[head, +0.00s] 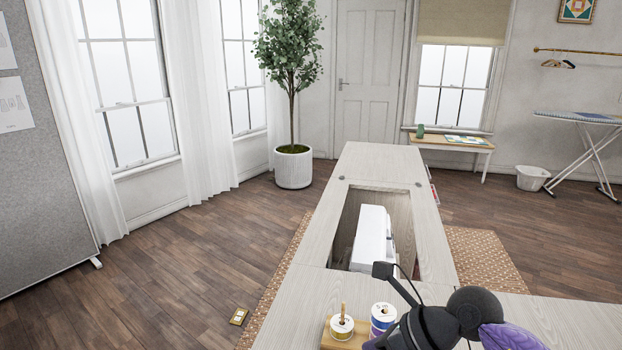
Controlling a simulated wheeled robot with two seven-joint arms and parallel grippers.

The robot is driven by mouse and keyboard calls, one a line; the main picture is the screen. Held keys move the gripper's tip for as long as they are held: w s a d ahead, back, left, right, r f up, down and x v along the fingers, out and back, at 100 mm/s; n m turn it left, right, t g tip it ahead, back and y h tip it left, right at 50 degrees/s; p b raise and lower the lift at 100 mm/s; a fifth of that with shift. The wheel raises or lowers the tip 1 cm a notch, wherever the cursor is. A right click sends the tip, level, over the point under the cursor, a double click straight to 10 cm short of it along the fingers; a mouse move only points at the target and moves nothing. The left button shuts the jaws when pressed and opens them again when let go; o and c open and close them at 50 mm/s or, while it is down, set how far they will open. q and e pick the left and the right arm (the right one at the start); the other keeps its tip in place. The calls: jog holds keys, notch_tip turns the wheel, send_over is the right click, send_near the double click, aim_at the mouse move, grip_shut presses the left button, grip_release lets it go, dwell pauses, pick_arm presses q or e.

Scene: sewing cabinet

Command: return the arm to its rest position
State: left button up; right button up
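My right arm comes in at the lower right, with a purple link and a black wrist. Its black gripper (408,330) is over the front of the cabinet top, just right of the thread spools. Its fingertips are not clear at the bottom of the picture, so I cannot tell whether it is open or shut or whether it holds anything. My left gripper is not in view. The pale wooden sewing cabinet (385,160) has an open well with a white sewing machine (373,236) sitting low in it.
A wooden spool holder (327,338) carries a gold-topped spool (342,326) and stacked blue and purple spools (383,316), close to my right gripper. A potted tree (293,168), a side table (452,142) and an ironing board (580,118) stand farther back. The floor left is mostly clear.

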jog(key=s+a+r+m+t+y, duration=0.1)
jog(key=a+r+m+t+y, duration=0.65)
jog(key=r+m, duration=0.2)
jog(key=s+d+f+m+t+h, duration=0.1)
jog(key=d+f+m+t+h, duration=0.15)
jog(key=d+m+h, duration=0.5)
jog(key=d+f+m+t+h, duration=0.2)
jog(key=f+m+h, duration=0.15)
jog(key=m, duration=0.65)
jog(key=s+d+f+m+t+h, duration=0.1)
jog(key=d+f+m+t+h, duration=0.15)
jog(key=d+m+h, duration=0.5)
jog(key=s+a+f+m+g+y, duration=0.1)
jog(key=s+f+m+g, duration=0.3)
jog(key=s+f+g, duration=0.45)
jog(key=s+a+f+m+g+y, duration=0.15)
jog(key=s+f+m+g, duration=0.4)
jog(key=s, duration=0.55)
jog(key=s+f+n+g, duration=0.1)
jog(key=s+f, duration=0.2)
jog(key=f, duration=1.4)
jog(key=s+d+f+g, duration=0.1)
jog(key=s+d+f, duration=0.2)
jog(key=s+f, duration=0.7)
jog(key=s+h, duration=0.1)
jog(key=s, duration=0.3)
jog(key=shift+d+n, duration=0.3)
jog(key=shift+f, duration=0.1)
